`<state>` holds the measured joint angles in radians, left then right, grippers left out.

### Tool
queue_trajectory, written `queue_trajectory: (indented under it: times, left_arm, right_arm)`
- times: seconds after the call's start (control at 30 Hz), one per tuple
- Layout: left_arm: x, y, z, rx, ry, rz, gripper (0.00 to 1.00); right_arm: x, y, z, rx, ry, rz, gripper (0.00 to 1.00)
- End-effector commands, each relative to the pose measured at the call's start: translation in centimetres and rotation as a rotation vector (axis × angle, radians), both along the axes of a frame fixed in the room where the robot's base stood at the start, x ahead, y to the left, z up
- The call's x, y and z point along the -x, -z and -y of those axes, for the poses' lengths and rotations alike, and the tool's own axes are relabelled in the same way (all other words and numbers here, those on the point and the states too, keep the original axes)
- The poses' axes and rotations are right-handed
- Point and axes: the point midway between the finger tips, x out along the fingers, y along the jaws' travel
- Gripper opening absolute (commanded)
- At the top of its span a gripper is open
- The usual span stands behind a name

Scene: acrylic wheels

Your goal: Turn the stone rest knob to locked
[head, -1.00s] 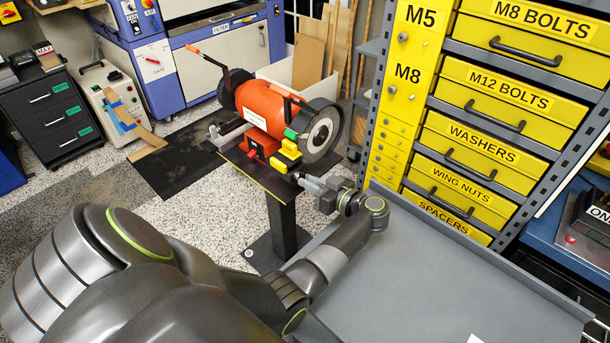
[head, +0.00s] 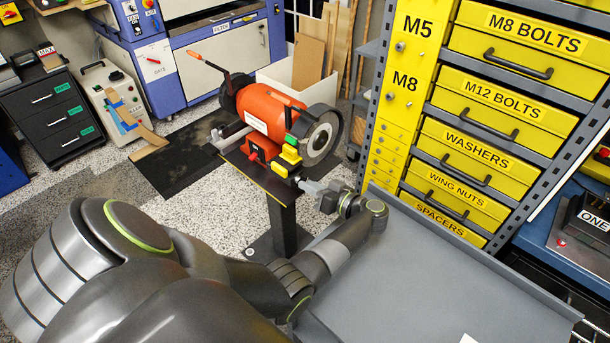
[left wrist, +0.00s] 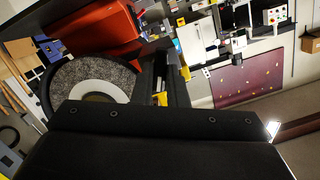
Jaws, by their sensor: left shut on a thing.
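The orange bench grinder (head: 268,108) stands on a pedestal with a dark top plate. Its grey stone wheel (head: 334,130) faces right; it also shows in the left wrist view (left wrist: 65,78). Yellow blocks (head: 290,155) and a red part sit in front of the wheel. My left gripper (head: 301,182) is at the front right corner of the plate, just below the yellow blocks, with its fingers shut on a small dark part there. I take this part to be the stone rest knob; it is mostly hidden by the fingers, so its setting cannot be read. My right gripper is not in view.
A grey tray-like surface (head: 430,270) lies right of my left forearm. A rack of yellow drawers (head: 480,145) stands close behind it. The blue machine (head: 150,80) and black drawer cabinet (head: 55,110) are farther back.

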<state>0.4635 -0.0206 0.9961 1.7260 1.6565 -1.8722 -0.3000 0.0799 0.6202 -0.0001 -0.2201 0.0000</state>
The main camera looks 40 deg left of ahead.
Motion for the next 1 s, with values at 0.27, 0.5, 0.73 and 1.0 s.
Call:
queue_trajectory:
  times: [0.27,0.5,0.73,1.0]
  left_arm:
    - [-0.1,-0.3,0.0,-0.015,0.001,-0.192,0.0]
    - [-0.1,0.0,0.1,-0.026,0.001,-0.354,0.0]
    - [-0.1,0.1,0.0,-0.027,0.0,-0.363,0.0]
    - [-0.2,-0.1,0.1,-0.04,0.001,-0.512,0.0]
  right_arm:
    - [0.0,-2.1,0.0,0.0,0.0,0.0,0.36]
    - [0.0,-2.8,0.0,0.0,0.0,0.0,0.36]
    - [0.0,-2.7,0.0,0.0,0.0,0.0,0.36]
    - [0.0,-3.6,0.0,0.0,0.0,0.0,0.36]
